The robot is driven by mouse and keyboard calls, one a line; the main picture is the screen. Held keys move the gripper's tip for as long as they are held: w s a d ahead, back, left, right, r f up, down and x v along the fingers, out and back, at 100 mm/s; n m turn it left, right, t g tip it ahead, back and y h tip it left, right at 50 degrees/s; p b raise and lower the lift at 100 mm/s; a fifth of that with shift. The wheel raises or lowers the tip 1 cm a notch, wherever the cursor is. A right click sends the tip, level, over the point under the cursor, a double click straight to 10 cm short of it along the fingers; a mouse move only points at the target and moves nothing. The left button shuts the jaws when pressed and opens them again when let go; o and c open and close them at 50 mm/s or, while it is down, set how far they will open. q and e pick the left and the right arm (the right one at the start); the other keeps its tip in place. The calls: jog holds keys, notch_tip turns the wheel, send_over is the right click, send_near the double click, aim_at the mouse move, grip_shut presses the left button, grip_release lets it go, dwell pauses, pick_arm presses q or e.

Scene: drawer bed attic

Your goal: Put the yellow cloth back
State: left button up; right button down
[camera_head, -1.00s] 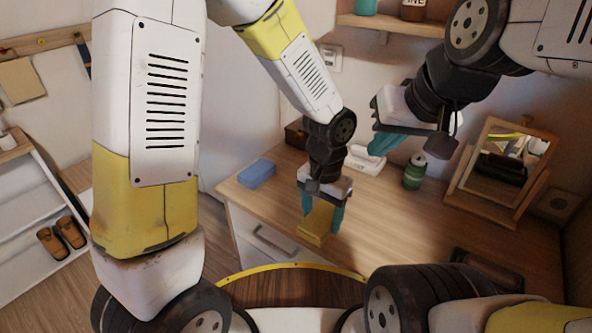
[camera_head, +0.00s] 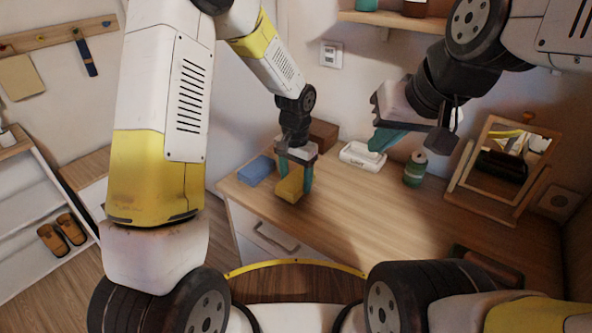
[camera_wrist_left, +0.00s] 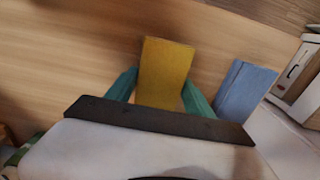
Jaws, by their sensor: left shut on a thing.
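The yellow cloth (camera_head: 290,187) is a folded block between the teal fingers of my left gripper (camera_head: 294,178), at the left part of the wooden desk. My left gripper is shut on it. In the left wrist view the yellow cloth (camera_wrist_left: 165,72) stands out between both fingers, with the blue folded cloth (camera_wrist_left: 245,90) beside it on the right, apart. In the head view the blue cloth (camera_head: 256,170) lies just left of the yellow one. My right gripper (camera_head: 385,140) hangs empty above the desk's back; its finger gap is hard to make out.
A white dish (camera_head: 362,156) and a green can (camera_head: 415,168) stand at the desk's back. A brown box (camera_head: 323,135) is behind my left gripper. A framed mirror (camera_head: 503,165) stands at right. The desk's (camera_head: 390,215) middle is clear.

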aim_at(295, 180)
pick_arm(q)
jog(key=shift+s+f, duration=0.1)
jog(key=shift+f, duration=1.15)
jog(key=o, duration=1.2)
notch_tip(295, 180, up, 12)
jog(key=shift+r, duration=0.1)
jog(key=s+a+r+n+t, duration=0.2)
jog(key=s+a+r, duration=0.2)
jog(key=s+r, duration=0.1)
jog(key=s+a+r+n+t+h, duration=0.1)
jog(key=s+a+r+n+t, duration=0.1)
jog(key=s+a+r, duration=0.3)
jog(key=s+a+r+n+t+h, duration=0.1)
jog(key=s+a+r+n+t, duration=0.1)
jog(key=s+a+r, duration=0.3)
jog(key=shift+s+r+n, duration=0.15)
jog(key=shift+s, duration=1)
jog(key=shift+s+r+n, duration=0.1)
jog(key=shift+s+n, duration=0.05)
jog(key=shift+s, duration=1)
